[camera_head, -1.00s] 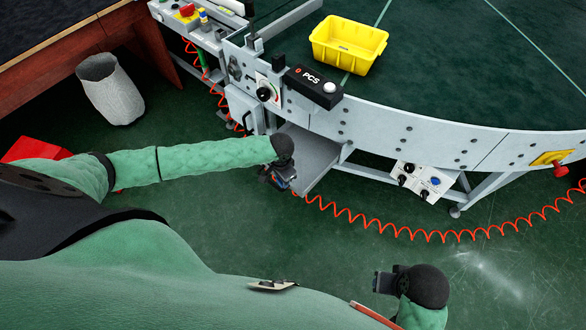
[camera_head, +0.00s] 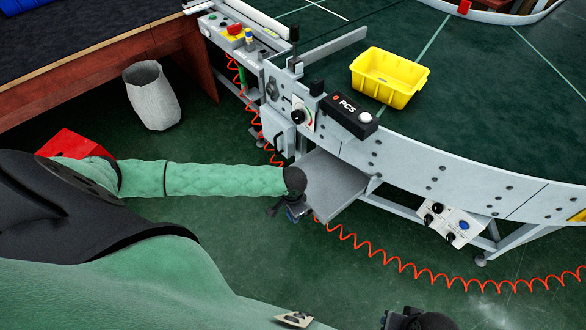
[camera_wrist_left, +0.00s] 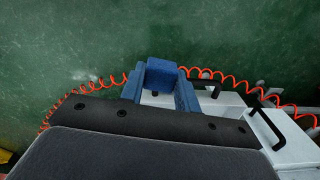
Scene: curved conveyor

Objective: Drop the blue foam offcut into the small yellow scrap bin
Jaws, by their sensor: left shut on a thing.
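The blue foam offcut (camera_wrist_left: 161,74) is a small block between the blue fingers of my left gripper (camera_wrist_left: 160,88) in the left wrist view. The gripper is shut on it. In the head view my left gripper (camera_head: 292,212) hangs over the floor, just left of a grey shelf under the conveyor; the offcut is hard to make out there. The yellow scrap bin (camera_head: 378,92) stands upright on the green conveyor belt, above and right of this gripper, and looks empty. My right gripper (camera_head: 395,320) is cut off at the bottom edge, so its jaws cannot be read.
The conveyor's grey side rail (camera_head: 410,165) with a black PCS box (camera_head: 350,115) lies between my left gripper and the bin. The grey shelf (camera_head: 330,185) is close by. A coiled red cable (camera_head: 420,272) crosses the floor. A grey-white basket (camera_head: 152,95) stands at the left.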

